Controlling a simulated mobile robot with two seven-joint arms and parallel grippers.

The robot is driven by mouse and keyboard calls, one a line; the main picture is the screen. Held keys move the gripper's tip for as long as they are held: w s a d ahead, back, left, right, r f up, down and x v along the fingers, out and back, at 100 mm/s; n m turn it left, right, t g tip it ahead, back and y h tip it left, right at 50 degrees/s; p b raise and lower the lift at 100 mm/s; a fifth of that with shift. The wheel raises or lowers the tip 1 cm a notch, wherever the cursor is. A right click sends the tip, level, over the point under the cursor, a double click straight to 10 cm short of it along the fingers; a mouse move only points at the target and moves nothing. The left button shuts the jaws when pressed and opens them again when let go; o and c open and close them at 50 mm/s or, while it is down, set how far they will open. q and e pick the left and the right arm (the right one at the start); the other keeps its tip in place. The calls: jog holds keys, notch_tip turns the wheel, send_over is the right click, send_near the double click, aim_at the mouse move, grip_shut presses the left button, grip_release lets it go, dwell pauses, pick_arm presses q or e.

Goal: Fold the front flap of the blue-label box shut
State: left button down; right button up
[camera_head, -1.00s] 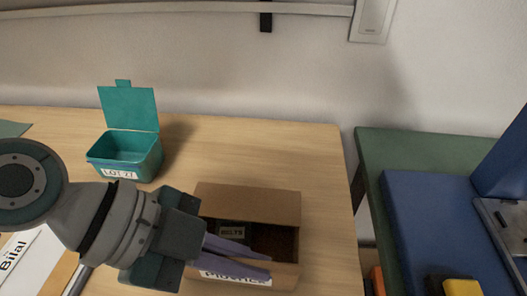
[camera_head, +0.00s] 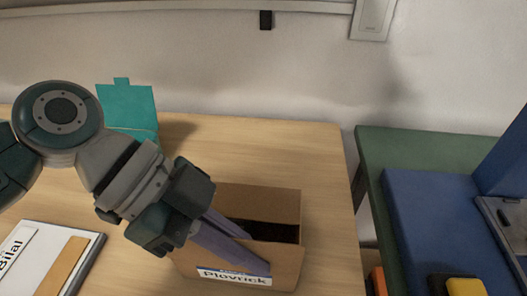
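The cardboard box (camera_head: 288,262) stands near the table's right front edge, with a white label (camera_head: 235,276) reading "Plovrick" on its front. Its back flap (camera_head: 262,202) stands up and the dark inside shows. My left gripper (camera_head: 258,252) reaches down from the left to the box's front edge, its two purple fingers visibly apart. The lower finger crosses the front above the label and the upper one lies near the opening. The fingers partly cover the front flap, so its exact angle and any contact are unclear. My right gripper is out of view.
A teal bin (camera_head: 128,107) with its lid up stands behind my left arm, mostly hidden. A clipboard (camera_head: 88,250) with a paper marked "Bilal" lies at front left. A green bench (camera_head: 400,142) with a blue case (camera_head: 420,205) stands at right, beyond a gap.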

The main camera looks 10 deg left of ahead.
pick_arm(q)
jog(key=shift+w+f+n+g+b, duration=0.1)
jog(key=shift+w+n+g+b, duration=0.25)
jog(key=shift+g+b, duration=0.4)
jog(key=shift+w+f+n+g+b, duration=0.1)
jog(key=shift+w+n+g+b, duration=0.1)
jog(key=shift+n+g+b, duration=0.4)
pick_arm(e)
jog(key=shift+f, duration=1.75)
pick_arm(q)
jog(key=shift+r, duration=0.1)
jog(key=c, duration=1.5)
grip_release()
jog(key=shift+c, duration=0.2)
jog(key=o, duration=0.5)
jog(key=v, duration=1)
